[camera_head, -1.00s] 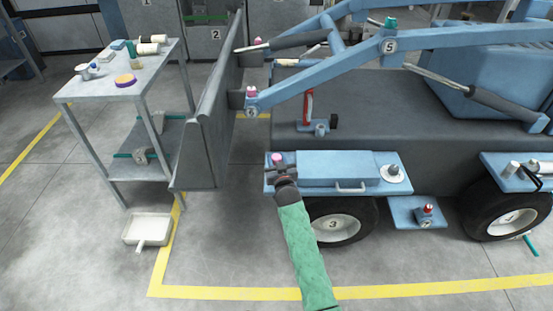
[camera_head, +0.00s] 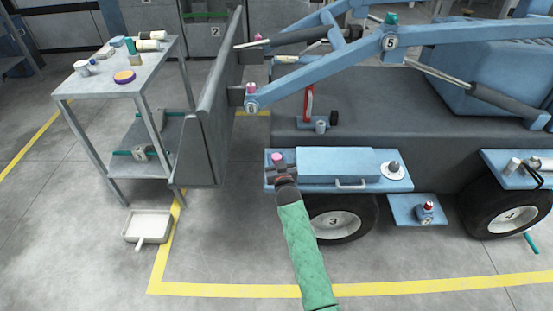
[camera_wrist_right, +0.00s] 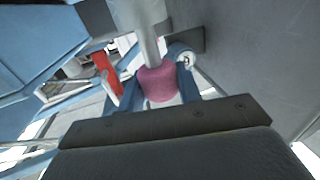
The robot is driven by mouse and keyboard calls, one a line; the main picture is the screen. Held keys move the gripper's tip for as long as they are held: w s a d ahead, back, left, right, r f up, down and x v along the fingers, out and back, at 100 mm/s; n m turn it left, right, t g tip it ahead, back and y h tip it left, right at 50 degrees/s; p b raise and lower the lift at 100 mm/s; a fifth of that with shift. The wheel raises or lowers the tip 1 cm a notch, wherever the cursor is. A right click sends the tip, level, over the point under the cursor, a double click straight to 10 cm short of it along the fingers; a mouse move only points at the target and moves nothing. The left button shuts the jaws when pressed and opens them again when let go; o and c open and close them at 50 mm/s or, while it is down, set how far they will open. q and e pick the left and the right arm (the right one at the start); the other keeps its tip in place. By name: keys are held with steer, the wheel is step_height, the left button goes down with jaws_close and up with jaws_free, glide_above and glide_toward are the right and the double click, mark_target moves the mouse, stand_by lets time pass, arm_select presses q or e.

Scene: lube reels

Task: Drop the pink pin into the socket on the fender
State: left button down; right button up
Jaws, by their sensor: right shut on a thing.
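The pink pin (camera_head: 277,158) shows its pink head just above my right gripper (camera_head: 280,172), at the left end of the light-blue fender (camera_head: 401,184). In the right wrist view, the pink part (camera_wrist_right: 157,84) sits in front of the dark gripper body with a grey shaft running up from it. My right gripper is shut on the pin. The gripper covers the fender surface below it, so I cannot make out the socket or whether the pin touches it. My left gripper is not in view.
A raised blue box with a handle (camera_head: 335,163) lies on the fender right of my gripper. A grey round fitting (camera_head: 393,170) stands farther right. The grey bucket plate (camera_head: 212,130) stands to the left, and the blue loader arm (camera_head: 325,72) passes above. A wheel (camera_head: 338,222) is below.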

steer(key=o, duration=1)
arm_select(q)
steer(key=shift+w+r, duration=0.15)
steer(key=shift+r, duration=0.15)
arm_select(e)
steer(key=shift+o, duration=0.4)
steer(key=shift+s, duration=0.1)
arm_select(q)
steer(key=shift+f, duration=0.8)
arm_select(e)
steer(key=v, duration=0.7)
steer(key=shift+s, duration=0.35)
